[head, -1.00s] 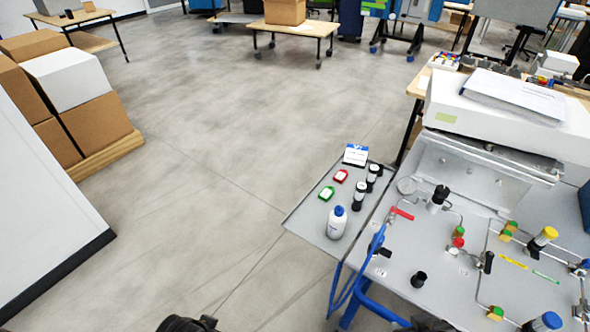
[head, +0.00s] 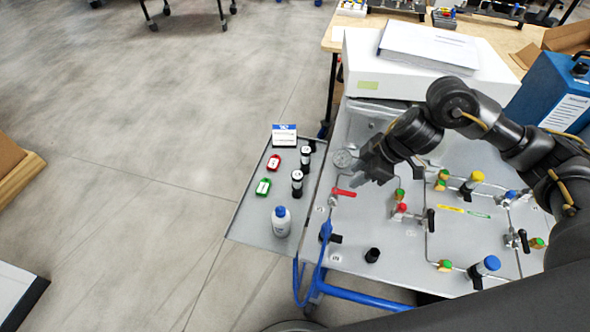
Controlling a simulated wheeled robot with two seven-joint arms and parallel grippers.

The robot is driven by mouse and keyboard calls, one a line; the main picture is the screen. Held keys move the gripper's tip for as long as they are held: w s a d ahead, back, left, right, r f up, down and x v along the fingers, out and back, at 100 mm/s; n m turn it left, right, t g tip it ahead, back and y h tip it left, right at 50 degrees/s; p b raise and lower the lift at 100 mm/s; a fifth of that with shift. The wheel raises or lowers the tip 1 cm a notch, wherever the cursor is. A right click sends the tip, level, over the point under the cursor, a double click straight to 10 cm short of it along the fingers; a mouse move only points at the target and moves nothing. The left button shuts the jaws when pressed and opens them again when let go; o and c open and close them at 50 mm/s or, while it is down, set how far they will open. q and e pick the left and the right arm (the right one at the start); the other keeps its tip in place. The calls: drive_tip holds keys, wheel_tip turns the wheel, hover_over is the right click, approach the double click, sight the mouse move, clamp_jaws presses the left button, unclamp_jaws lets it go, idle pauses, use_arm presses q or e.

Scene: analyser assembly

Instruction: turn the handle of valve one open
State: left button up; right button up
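A small valve with a red lever handle (head: 344,193) is on the left part of the grey panel (head: 390,230). The handle lies roughly level in the picture, pointing right. I cannot read which valve is number one. My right gripper (head: 369,182) is just above and to the right of the red handle, close to a round gauge (head: 342,159). Its fingers look apart and empty, and I see no contact with the handle. Part of the piping behind the gripper is hidden by my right arm. My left gripper is not in view.
Other valves with black (head: 431,220), blue (head: 487,266) and yellow (head: 477,178) parts stand right of the red handle. A white box (head: 385,82) rises behind. Open floor lies left.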

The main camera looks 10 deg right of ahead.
sight(342, 191)
drive_tip(key=shift+m+h, duration=0.3)
drive_tip(key=shift+m, duration=0.1)
drive_tip(key=x, duration=0.3)
drive_tip(key=d+x, duration=0.1)
drive_tip(key=x, duration=0.2)
drive_tip(key=d+x, duration=0.1)
drive_tip(key=x, duration=0.2)
drive_tip(key=shift+w+f, duration=0.1)
drive_tip(key=shift+f, duration=0.3)
drive_tip(key=shift+c, duration=0.3)
clamp_jaws()
